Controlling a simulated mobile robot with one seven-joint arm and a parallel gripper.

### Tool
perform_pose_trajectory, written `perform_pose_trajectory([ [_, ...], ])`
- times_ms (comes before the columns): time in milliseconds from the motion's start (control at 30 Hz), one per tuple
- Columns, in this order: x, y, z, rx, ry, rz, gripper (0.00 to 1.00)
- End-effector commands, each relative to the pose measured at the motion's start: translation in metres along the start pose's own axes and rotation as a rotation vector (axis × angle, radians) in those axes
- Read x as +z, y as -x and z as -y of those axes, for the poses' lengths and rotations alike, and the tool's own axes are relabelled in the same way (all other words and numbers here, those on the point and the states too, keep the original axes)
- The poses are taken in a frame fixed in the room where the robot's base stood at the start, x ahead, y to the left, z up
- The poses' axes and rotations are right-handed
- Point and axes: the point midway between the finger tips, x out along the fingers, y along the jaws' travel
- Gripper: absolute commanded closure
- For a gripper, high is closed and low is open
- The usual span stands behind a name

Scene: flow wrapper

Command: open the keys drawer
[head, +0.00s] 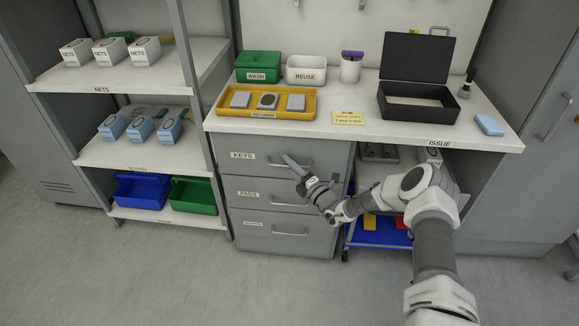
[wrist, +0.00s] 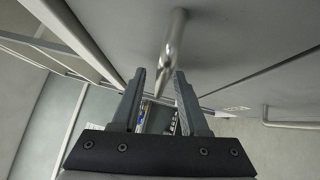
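The keys drawer (head: 235,165) is the top one of three grey drawers under the counter, marked KEYS. It is shut flush with the cabinet. Its metal bar handle (head: 268,164) runs across its front, and my gripper (head: 293,163) is at the handle's right part, partly hiding it. In the wrist view my gripper (wrist: 160,74) is open, and a metal bar handle (wrist: 174,40) reaches down to between its two fingertips. A gap shows beside the bar, and I cannot tell how deep between the fingers it sits.
The PADS drawer (head: 235,195) and a third drawer (head: 240,230) lie below, both shut. To the right is an open bay with a blue bin (head: 375,234). The counter (head: 330,125) above holds a yellow tray (head: 222,108) and a black open case (head: 388,112). The floor in front is clear.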

Motion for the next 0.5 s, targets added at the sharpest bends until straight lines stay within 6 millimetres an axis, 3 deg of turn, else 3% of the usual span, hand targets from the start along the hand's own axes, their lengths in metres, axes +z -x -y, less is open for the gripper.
perform_pose_trajectory([
  [33, 0.0000, 0.0002, 0.0001, 0.000, 0.000, 0.000, 0.66],
  [233, 0.0000, 0.0004, 0.0002, 0.000, 0.000, 0.000, 1.00],
  [500, 0.0000, 0.0004, 0.0000, 0.000, 0.000, 0.000, 1.00],
])
